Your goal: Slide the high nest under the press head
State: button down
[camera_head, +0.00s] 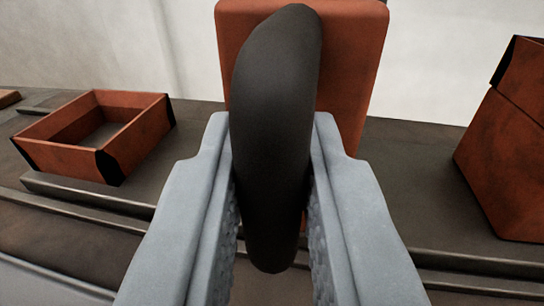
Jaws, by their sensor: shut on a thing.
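My gripper (272,135) is shut on a dark, rounded, elongated handle (277,70), with one pale grey finger on each side of it. The handle stands upright and leans slightly. A rust-orange block (352,60) rises right behind the handle; I cannot tell whether the two are joined. An open rust-orange square frame (78,152) with low walls and dark corners sits at the left. I cannot tell which piece is the high nest. No press head can be made out.
A taller rust-orange body (507,160) with dark edges stands at the right and is cut off by the picture edge. A dark bench (400,190) with raised rails (90,196) runs across. A pale wall (110,40) is behind.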

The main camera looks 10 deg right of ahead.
jog(key=w+a, duration=0.3)
jog(key=a, duration=0.5)
jog(key=w+a, duration=0.3)
jog(key=a, duration=0.6)
jog(key=shift+w+a+r, duration=0.1)
jog(key=c, duration=1.4)
grip_release()
jog(key=shift+a, duration=0.2)
jog(key=s+a, duration=0.2)
jog(key=s, duration=1.5)
jog(key=shift+a, duration=0.25)
